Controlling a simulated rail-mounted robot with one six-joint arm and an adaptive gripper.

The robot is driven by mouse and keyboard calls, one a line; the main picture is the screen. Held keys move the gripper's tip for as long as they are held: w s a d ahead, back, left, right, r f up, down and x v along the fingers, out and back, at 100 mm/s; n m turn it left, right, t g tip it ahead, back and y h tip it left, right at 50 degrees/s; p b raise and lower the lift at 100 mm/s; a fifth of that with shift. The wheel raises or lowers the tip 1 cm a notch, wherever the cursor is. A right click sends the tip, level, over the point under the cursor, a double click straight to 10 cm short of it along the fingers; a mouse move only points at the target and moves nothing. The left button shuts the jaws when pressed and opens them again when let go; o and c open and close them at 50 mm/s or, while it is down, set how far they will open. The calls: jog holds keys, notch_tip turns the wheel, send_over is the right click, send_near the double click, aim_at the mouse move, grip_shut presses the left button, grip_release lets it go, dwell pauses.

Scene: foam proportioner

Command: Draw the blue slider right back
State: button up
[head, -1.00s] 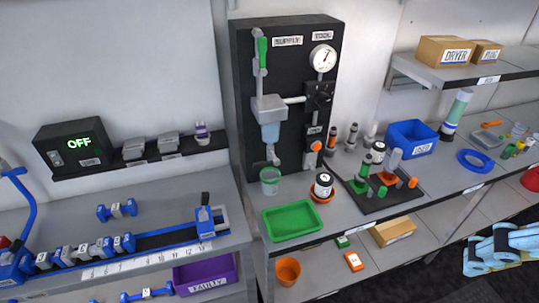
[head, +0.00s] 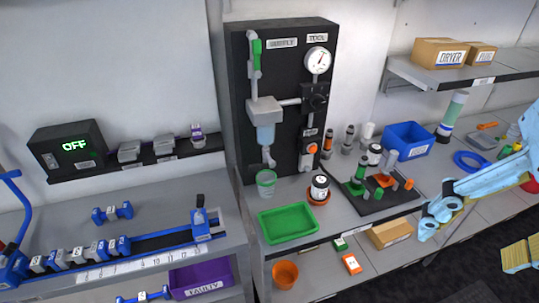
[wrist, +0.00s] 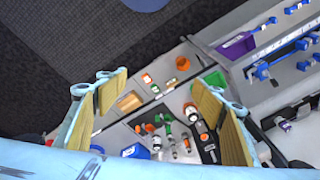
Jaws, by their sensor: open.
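The blue slider (head: 201,222) sits at the right end of a rail with a numbered scale (head: 145,262) on the left bench. It carries a dark upright knob. In the wrist view the slider (wrist: 262,72) appears small at the upper right. My gripper (wrist: 165,100) is open and empty, its tan-padded fingers wide apart. In the head view light blue parts of my arm and gripper show at the right, with a tan pad (head: 518,254) near the right edge. They are far from the slider, and nothing is between the fingers at close range.
Several blue and grey blocks (head: 80,254) stand at the rail's left part. A loose blue dumbbell-shaped piece (head: 112,213) lies behind it. The black proportioner panel (head: 285,90), green tray (head: 287,223) and tool block (head: 375,195) stand between slider and gripper. A purple bin (head: 203,277) sits below.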

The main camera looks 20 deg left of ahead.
aim_at(221, 217)
jog(key=w+a+f+m+g+y+b, duration=0.1)
jog(key=w+a+f+m+g+y, duration=0.15)
jog(key=w+a+f, duration=0.55)
jog(key=w+a+f+m+g+y+b, duration=0.1)
jog(key=w+a+f+m+g+y, duration=0.2)
jog(key=w+a, duration=0.55)
jog(key=shift+w+a+f+m+g+y+b, duration=0.65)
jog(key=shift+w+a+f, duration=0.8)
jog(key=shift+a+f, duration=1.95)
jog(key=shift+w+a+f+m+g+y+b, duration=0.4)
jog(key=shift+w+a+f+m+g+y, duration=0.75)
jog(key=shift+a+f, duration=2.25)
jog(key=shift+w+a+f+m+g+y+b, duration=0.45)
jog(key=shift+w+a+f, duration=1.25)
jog(key=shift+a+f, duration=1.7)
jog(key=shift+a+r, duration=0.6)
jog(key=shift+s+a, duration=0.1)
jog(key=shift+b+x, duration=1.5)
jog(key=shift+x, duration=5.3)
jog(key=shift+s+d+f, duration=0.15)
jog(key=shift+d, duration=0.1)
jog(key=shift+c, duration=0.3)
